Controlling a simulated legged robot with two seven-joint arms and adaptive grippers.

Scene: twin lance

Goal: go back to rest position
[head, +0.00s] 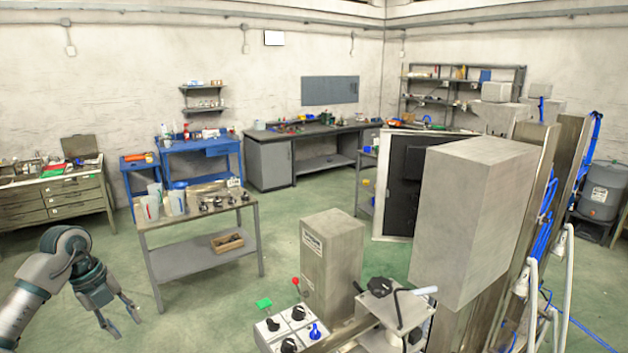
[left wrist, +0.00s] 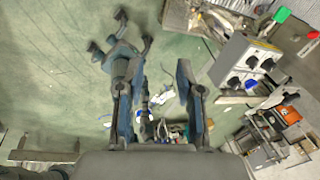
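My left gripper (head: 125,322) hangs at the lower left of the head view, with its fingers pointing down and to the right over the green floor. It is open, with its fingers apart and nothing between them. In the left wrist view its two fingers (left wrist: 157,65) are spread, with bare floor between their tips. A dark pronged shape (left wrist: 121,48) shows beyond the left finger there; I cannot tell what it is. My right gripper does not show in the head view.
A control box (head: 290,328) with knobs, a green-tipped lever and a red-tipped lever stands at the bottom centre; it also shows in the left wrist view (left wrist: 242,62). Tall grey blocks (head: 474,220) fill the right. A workbench (head: 190,217) stands beyond my gripper. Floor around my gripper is clear.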

